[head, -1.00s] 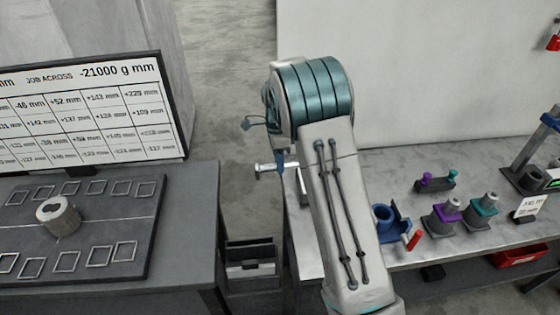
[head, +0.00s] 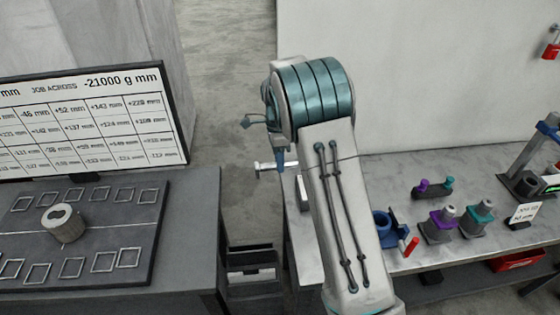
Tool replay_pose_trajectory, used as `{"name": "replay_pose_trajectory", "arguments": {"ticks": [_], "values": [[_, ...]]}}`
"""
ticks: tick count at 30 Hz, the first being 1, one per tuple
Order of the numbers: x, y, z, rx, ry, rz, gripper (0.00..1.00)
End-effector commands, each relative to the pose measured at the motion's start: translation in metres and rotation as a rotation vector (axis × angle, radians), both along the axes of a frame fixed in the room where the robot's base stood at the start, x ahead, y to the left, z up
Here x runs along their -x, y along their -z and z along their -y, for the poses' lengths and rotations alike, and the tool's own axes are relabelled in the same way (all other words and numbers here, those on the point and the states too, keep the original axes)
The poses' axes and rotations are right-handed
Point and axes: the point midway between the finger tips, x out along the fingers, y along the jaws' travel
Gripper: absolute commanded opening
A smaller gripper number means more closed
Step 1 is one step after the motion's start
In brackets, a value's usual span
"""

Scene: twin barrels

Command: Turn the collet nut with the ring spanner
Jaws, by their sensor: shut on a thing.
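My arm (head: 335,215) rises in front of the right bench and hides much of its left end. My gripper is not clearly seen; it is hidden behind the arm. A small pale bar with a dark end (head: 265,166) sticks out left of the arm, beside a small blue piece; I cannot tell whether it is a tool or part of my arm. A grey block with a purple collar (head: 440,224) and one with a teal collar (head: 478,218) stand on the bench. I cannot make out which thing is the collet nut, and no ring spanner is recognisable.
A blue holder (head: 382,223) and a red handle (head: 411,247) stand close right of my arm. The left table carries a dark board (head: 110,228) with a pale hollow cylinder (head: 62,223). A chart screen (head: 90,120) stands behind it. A floor gap separates table and bench.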

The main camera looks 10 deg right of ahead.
Motion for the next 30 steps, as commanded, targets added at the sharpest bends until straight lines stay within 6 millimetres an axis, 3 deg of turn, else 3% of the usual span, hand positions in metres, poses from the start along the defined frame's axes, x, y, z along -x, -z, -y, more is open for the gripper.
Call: {"name": "replay_pose_trajectory", "arguments": {"ticks": [21,30], "values": [[0.0,-0.031,0.0,0.0,0.0,0.0,0.0],[0.0,-0.034,0.0,0.0,0.0,0.0,0.0]]}}
